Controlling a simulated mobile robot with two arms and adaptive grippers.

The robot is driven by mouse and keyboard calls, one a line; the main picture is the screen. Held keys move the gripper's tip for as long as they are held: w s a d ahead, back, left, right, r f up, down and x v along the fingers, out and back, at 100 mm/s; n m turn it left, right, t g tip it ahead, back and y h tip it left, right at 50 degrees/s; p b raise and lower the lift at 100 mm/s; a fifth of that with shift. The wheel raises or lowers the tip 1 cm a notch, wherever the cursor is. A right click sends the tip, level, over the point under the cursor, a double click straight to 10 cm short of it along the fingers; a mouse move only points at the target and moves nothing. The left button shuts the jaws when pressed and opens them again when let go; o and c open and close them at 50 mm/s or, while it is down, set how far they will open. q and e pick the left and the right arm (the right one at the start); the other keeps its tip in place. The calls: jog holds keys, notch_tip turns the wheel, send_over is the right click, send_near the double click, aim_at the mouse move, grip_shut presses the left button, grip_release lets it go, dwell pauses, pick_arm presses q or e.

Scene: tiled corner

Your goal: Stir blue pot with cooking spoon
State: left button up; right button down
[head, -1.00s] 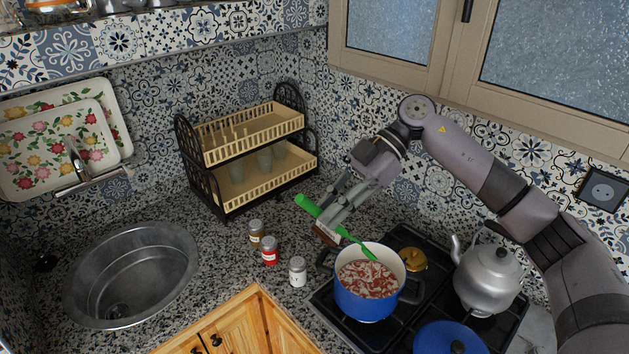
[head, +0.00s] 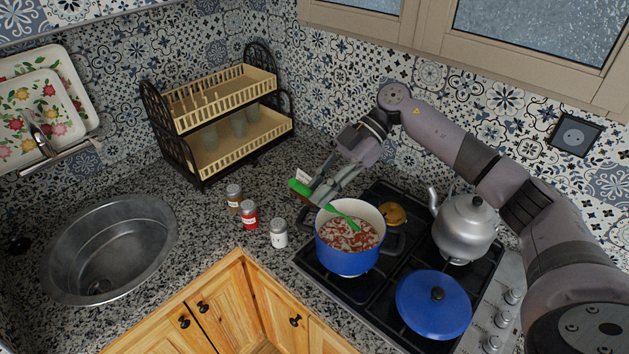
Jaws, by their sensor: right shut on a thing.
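The blue pot (head: 345,260) stands on the stove, white inside, with a chunky reddish stew (head: 347,238) in it. My right gripper (head: 318,196) is shut on the green cooking spoon (head: 335,208), just left of and above the pot's back rim. The spoon slants down to the right over the rim. Its lower end is inside the pot, at or near the stew's surface; I cannot tell how deep. A blue lid (head: 433,303) with a dark knob lies on the stove, right of the pot. My left gripper is not in view.
A silver kettle (head: 466,228) and a small yellow-brown lidded item (head: 393,214) stand on the stove (head: 385,325) behind the pot. Several spice jars, including a red one (head: 249,214), stand left of it. A dish rack (head: 190,177) and a sink (head: 110,250) are further left.

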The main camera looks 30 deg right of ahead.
aim_at(328, 205)
jog(key=f, duration=0.2)
jog(key=d+f+b, duration=0.1)
jog(key=f, duration=0.1)
jog(key=shift+w+d+f+b, duration=0.1)
jog(key=shift+w+d+b, duration=0.1)
jog(key=shift+b, duration=0.1)
jog(key=shift+d+f+b, duration=0.2)
jog(key=shift+f+b, duration=0.1)
jog(key=shift+f, duration=0.3)
jog(key=shift+d+f, duration=0.1)
jog(key=shift+f, duration=0.15)
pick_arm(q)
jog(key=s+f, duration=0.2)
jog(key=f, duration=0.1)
